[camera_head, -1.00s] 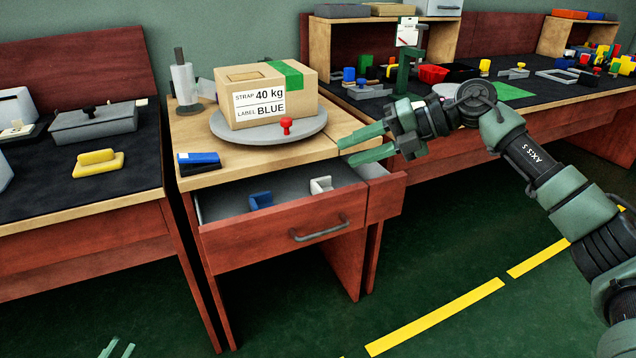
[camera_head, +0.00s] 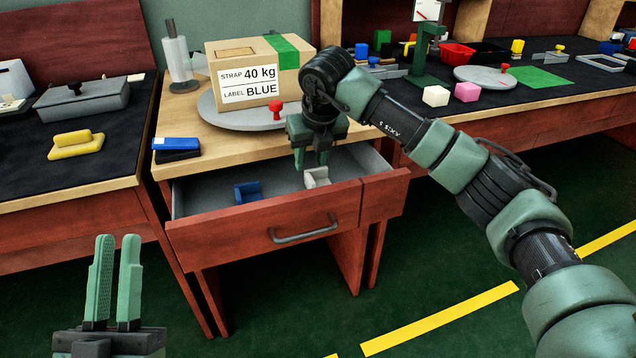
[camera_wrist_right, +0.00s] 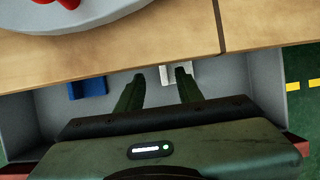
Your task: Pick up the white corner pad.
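The white corner pad (camera_head: 316,178) lies in the open drawer, right of a blue corner pad (camera_head: 248,192). My right gripper (camera_head: 312,162) points down into the drawer just above the white pad, its fingers apart. In the right wrist view the right gripper (camera_wrist_right: 160,74) shows a gap between its fingers. The white pad (camera_wrist_right: 190,74) lies near the right fingertip, which partly hides it; contact cannot be told. The blue pad (camera_wrist_right: 88,88) is left of both fingers. My left gripper (camera_head: 118,239) is open and empty at the lower left, away from the drawer.
The drawer front (camera_head: 290,232) and tabletop edge border the drawer opening. A labelled cardboard box (camera_head: 255,75) and red knob (camera_head: 276,108) sit on a grey turntable (camera_head: 225,118) above it. A blue-and-black block (camera_head: 177,148) lies at the tabletop's left. The floor in front is clear.

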